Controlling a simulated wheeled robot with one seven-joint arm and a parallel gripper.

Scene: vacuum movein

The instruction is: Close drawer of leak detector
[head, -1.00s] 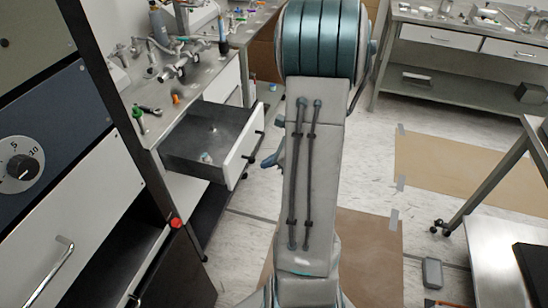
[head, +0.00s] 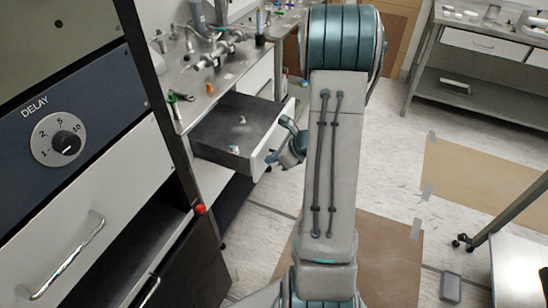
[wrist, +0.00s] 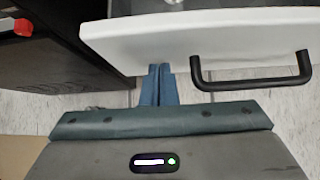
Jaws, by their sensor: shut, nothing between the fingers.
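The drawer (head: 215,140) of the bench at the left stands pulled open, with its white front (head: 272,143) facing right. A small whitish item (head: 233,149) lies inside it. My gripper (head: 278,157) is at the outer side of the drawer front, partly hidden by my arm. In the wrist view my gripper (wrist: 158,70) has its two blue fingers together and empty, with the tips at the lower edge of the white drawer front (wrist: 200,42). The black handle (wrist: 250,80) is to the right of the fingers. I cannot tell whether the tips touch the front.
A dark cabinet with a DELAY dial (head: 58,139), a silver handle (head: 62,262) and a red button (head: 199,209) stands at the near left. Tools lie on the bench top (head: 205,88). Brown sheets (head: 480,190) lie on the floor. A metal table (head: 520,262) is at the right.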

